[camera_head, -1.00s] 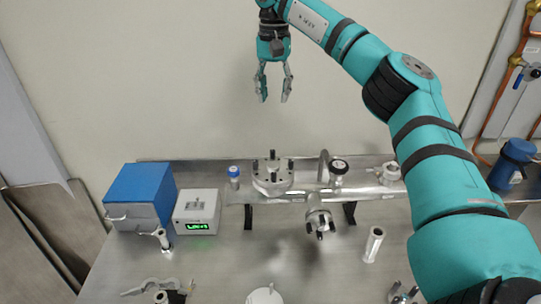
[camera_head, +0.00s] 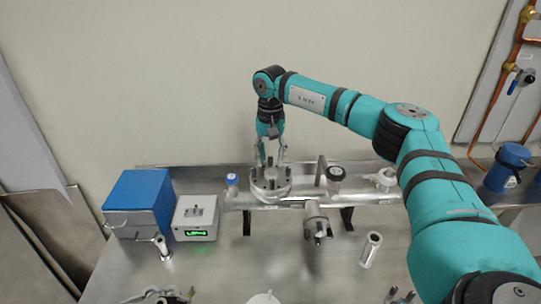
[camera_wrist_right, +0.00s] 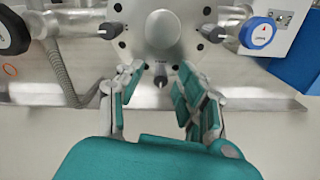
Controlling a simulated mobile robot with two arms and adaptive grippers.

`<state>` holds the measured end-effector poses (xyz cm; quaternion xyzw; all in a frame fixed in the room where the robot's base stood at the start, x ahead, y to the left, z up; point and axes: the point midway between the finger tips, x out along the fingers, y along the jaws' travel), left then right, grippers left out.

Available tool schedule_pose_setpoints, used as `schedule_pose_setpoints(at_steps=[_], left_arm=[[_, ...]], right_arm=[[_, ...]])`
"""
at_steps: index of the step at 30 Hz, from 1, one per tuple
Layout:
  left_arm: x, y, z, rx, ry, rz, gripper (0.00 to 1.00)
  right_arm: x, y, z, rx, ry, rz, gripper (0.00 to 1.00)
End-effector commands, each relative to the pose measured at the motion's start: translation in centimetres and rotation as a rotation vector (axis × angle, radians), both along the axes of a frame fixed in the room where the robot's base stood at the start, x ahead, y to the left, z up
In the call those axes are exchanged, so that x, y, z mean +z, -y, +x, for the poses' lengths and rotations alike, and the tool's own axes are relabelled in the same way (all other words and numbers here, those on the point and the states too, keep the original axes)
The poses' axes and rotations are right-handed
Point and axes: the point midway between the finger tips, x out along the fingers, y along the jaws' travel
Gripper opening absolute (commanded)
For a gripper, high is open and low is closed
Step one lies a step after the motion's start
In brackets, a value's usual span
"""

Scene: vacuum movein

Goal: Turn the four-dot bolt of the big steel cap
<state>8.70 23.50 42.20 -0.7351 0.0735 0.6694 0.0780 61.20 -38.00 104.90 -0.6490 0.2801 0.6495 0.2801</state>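The big steel cap (camera_head: 270,190) is a round flange facing up on the horizontal steel pipe, with dark-tipped bolts around its rim. Dot marks are too small to make out. My right gripper (camera_head: 271,160) points down over the cap's back side. In the right wrist view its fingers (camera_wrist_right: 158,85) are open on either side of the near-edge bolt, with gaps to it.
A blue box (camera_head: 140,203) and a white device with a green display (camera_head: 196,218) stand left. A short metal cylinder (camera_head: 371,248) stands on the bench. The wall is close behind.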

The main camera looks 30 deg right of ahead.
Motion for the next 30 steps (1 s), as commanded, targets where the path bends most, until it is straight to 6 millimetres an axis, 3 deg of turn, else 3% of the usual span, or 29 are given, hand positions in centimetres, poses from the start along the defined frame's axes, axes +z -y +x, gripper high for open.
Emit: schedule_pose_setpoints(at_steps=[9,18,30], left_arm=[[0.04,-0.03,-0.03,0.000,-0.001,0.000,0.40],[0.03,-0.03,-0.06,0.000,-0.001,0.000,0.40],[0.14,-0.04,-0.11,-0.001,-0.002,0.001,0.40]], right_arm=[[-0.34,0.00,0.01,0.000,0.001,0.000,0.37],[-0.31,0.00,0.01,0.000,0.001,0.001,0.00],[-0.28,-0.03,0.02,-0.027,0.001,0.001,0.00]])
